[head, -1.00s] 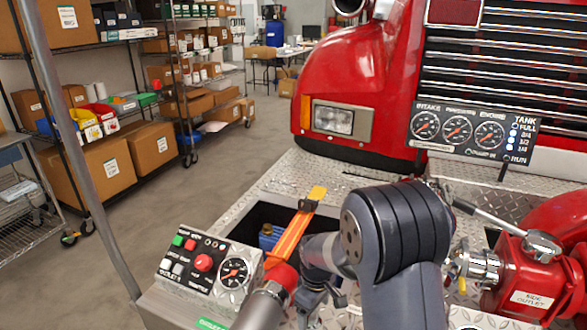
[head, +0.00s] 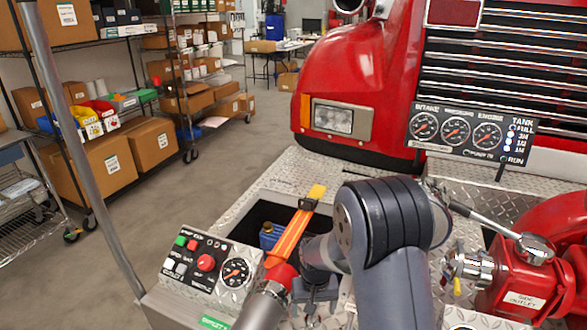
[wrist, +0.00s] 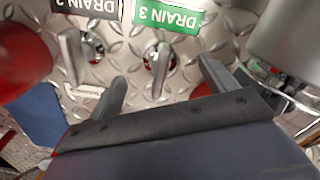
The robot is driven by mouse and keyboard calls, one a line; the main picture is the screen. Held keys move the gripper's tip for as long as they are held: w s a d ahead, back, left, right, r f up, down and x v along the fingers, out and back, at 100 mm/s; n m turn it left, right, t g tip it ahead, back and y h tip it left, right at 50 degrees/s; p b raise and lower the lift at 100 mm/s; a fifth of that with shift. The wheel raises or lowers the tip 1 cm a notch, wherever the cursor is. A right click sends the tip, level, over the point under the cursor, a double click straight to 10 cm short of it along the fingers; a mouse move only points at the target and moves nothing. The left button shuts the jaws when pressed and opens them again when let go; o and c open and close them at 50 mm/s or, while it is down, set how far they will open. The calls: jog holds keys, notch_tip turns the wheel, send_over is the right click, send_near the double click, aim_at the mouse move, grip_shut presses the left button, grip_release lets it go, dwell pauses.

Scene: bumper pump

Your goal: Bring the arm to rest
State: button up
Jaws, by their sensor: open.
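My gripper (wrist: 160,88) is open and empty in the wrist view, its two dark fingers spread apart. It faces the diamond-plate panel (wrist: 215,52), where a small metal lever (wrist: 158,65) sits between the fingers under a green DRAIN 3 label (wrist: 166,16). Another lever (wrist: 75,55) is to the left under a black DRAIN 2 label (wrist: 95,5). I cannot tell whether a finger touches either lever. In the head view my arm (head: 390,230) is folded over the front bumper, and my gripper (head: 312,310) is small and partly hidden low in the picture.
A control panel (head: 207,262) with buttons and a gauge stands left of my arm. An orange strap (head: 290,238) crosses a dark opening. The red side outlet (head: 520,285) with its lever (head: 490,222) is close on the right. A gauge board (head: 470,135) stands behind.

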jog(key=m+p, duration=0.3)
jog(key=m, duration=0.2)
jog(key=shift+r, duration=0.85)
